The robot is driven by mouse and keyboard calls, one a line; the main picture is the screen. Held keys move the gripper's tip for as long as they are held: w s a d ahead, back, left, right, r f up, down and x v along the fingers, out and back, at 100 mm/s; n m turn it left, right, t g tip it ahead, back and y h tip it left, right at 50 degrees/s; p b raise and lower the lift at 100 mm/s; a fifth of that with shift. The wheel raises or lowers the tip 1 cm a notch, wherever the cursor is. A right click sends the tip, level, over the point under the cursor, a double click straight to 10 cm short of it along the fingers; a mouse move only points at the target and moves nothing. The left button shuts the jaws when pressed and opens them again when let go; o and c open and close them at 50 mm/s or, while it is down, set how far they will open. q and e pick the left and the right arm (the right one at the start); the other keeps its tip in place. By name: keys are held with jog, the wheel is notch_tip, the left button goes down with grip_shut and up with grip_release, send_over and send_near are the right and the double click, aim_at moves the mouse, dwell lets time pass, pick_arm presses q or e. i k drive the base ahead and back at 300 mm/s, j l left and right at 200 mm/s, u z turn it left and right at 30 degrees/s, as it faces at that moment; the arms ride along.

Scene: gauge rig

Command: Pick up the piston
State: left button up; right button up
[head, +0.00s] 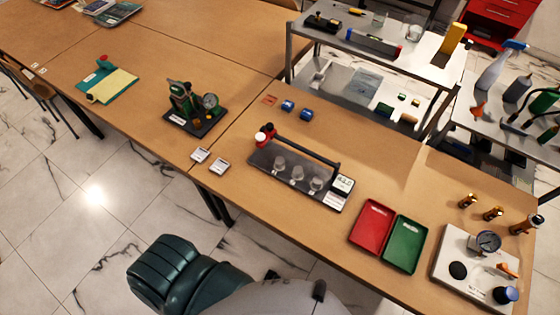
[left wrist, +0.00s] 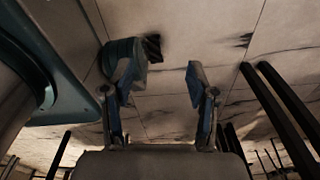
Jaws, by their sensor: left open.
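Several small brass-coloured cylinders stand at the right end of the table in the head view. Two are small, a left one (head: 467,201) and a middle one (head: 493,213); a larger one with a dark top (head: 526,225) stands to their right. I cannot tell for certain which of these is the piston. A white gauge rig (head: 447,243) with a round dial (head: 488,241) is just in front of them. My left gripper (left wrist: 160,78) is open and empty in the left wrist view, away from the cylinders, with the floor behind it. My right gripper is not in view.
A red tray (head: 372,226) and a green tray (head: 405,244) lie left of the rig. A dark rack (head: 262,176) with glass vessels stands mid-table. A green gauge device (head: 195,108) is further left. A metal shelf (head: 425,58) borders the table's far side.

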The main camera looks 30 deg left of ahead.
aim_at(279, 160)
jog(key=j+z, duration=0.25)
jog(key=j, duration=0.2)
jog(key=k+j+z, duration=0.25)
jog(key=j, duration=0.15)
jog(key=j+z, duration=0.2)
jog(key=j, duration=0.2)
jog(key=k+j+z, duration=0.25)
jog(key=j, duration=0.15)
jog(key=k+j+z, duration=0.1)
jog(key=j+z, duration=0.15)
jog(key=j, duration=0.1)
